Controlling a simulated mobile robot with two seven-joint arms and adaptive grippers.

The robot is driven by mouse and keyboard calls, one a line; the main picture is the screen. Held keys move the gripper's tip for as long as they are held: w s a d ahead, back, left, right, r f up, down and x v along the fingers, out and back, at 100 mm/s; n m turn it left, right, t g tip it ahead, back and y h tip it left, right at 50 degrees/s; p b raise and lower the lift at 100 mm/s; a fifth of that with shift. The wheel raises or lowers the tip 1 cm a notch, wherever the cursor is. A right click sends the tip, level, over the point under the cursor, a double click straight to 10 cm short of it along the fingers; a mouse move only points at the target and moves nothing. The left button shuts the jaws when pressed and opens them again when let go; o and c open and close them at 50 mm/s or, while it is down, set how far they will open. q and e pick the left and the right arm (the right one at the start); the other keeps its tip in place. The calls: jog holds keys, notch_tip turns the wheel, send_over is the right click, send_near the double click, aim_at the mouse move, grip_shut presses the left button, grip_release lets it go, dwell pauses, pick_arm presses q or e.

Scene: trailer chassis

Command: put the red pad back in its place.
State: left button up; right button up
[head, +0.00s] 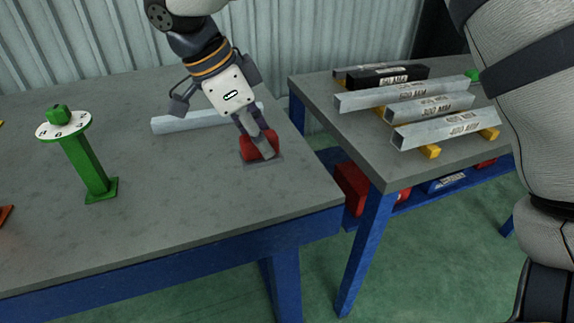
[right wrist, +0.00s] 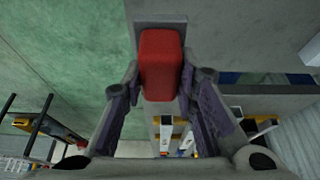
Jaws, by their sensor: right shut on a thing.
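The red pad (head: 258,147) is a small block between the fingers of my right gripper (head: 262,141), low over the near right part of the left table. In the right wrist view the red pad (right wrist: 160,62) sits between the two fingers of the gripper (right wrist: 160,84), which is shut on it. A dark grey square plate (head: 264,161) shows under and around the pad; it also shows behind the pad in the right wrist view (right wrist: 147,22). I cannot tell whether the pad touches the plate. My left gripper is not in view.
A green post with a round white dial (head: 88,165) stands at the left of the table (head: 190,215). A grey bar (head: 190,121) lies behind the gripper. A second table (head: 365,160) at the right bears several metal bars (head: 440,128) on yellow supports, with a gap between the tables.

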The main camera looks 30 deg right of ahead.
jog(key=d+f, duration=0.2)
jog(key=w+d+f, duration=0.1)
jog(key=d+f, duration=0.1)
jog(key=w+d+f, duration=0.1)
jog(key=d+f, duration=0.1)
jog(key=f, duration=0.1)
jog(key=shift+w+d+f+b, duration=0.1)
jog(key=shift+w+d+b, duration=0.1)
jog(key=shift+b, duration=0.1)
jog(key=shift+s+a+f, duration=0.1)
jog(key=shift+f, duration=1.1)
jog(key=shift+f, duration=0.15)
jog(key=o, duration=1.1)
jog(key=v, duration=1.2)
